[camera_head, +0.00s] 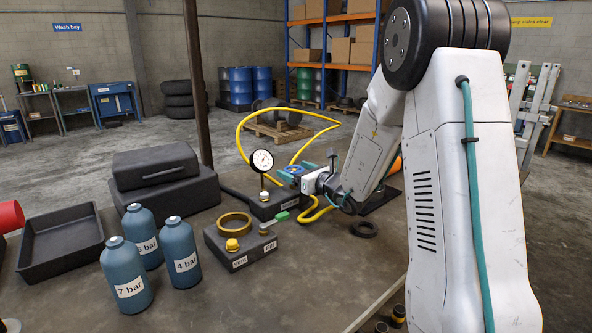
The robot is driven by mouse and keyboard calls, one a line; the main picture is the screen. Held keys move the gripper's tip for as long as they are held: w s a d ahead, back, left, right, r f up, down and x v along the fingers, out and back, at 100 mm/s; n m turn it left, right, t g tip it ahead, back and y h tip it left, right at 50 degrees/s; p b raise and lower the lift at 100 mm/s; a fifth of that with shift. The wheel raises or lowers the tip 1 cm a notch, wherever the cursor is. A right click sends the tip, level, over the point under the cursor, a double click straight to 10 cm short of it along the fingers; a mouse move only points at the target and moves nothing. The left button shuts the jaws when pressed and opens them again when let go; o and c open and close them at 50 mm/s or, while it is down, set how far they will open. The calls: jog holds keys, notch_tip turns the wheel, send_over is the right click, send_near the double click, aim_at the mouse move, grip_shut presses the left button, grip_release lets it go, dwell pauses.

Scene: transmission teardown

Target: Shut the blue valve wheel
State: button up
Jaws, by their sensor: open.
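My gripper (295,173) has teal fingers and reaches in from the right, above the dark block (264,207) that bears the gauge. Its fingers are open, seemingly on either side of the wheel. I cannot tell whether they touch it.
A second block (240,257) with a brass ring (234,225) and yellow knob stands in front. Blue bottles (180,255), a black tray (60,247) and a dark case (157,167) are to the left. A yellow hose (242,125) loops behind. A black ring (364,229) lies at right.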

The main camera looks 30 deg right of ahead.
jog(key=shift+x, duration=0.8)
jog(key=c, duration=1)
jog(key=shift+h, duration=0.3)
